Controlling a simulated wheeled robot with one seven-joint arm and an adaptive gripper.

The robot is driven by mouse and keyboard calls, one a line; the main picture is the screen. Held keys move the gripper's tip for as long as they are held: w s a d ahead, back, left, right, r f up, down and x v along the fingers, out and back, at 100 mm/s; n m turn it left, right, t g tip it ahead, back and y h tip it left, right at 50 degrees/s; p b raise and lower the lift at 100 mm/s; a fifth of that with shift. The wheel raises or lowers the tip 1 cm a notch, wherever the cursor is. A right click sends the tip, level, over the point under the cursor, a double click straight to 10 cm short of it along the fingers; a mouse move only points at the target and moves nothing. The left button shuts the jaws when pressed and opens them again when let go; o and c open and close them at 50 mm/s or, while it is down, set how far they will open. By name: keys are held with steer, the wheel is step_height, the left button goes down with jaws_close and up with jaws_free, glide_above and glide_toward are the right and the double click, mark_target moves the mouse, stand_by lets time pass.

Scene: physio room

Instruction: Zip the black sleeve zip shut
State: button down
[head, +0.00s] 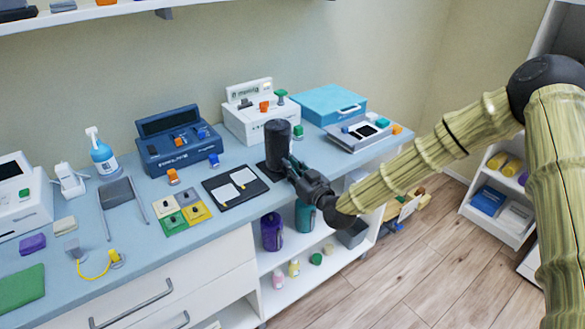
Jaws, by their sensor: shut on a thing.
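A black upright cylinder (278,138), which looks like the sleeve, stands on a dark base (264,170) on the counter. My gripper (290,164) reaches in from the right, low at the cylinder's right front side. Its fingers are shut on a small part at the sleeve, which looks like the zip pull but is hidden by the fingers. The zip line itself is too dark and small to make out, so I cannot tell how far it is closed.
Behind the sleeve stand a white box (258,122) and a blue case (327,101). A dark tray with white cards (235,188) lies to its left, and a grey device (357,132) to its right. Open shelves with bottles (271,232) are below the counter.

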steer(key=shift+s+f, duration=0.1)
steer(key=shift+f, duration=0.15)
steer(key=c, duration=1.4)
jaws_free()
steer(key=shift+c, duration=0.2)
steer(key=v, duration=1.2)
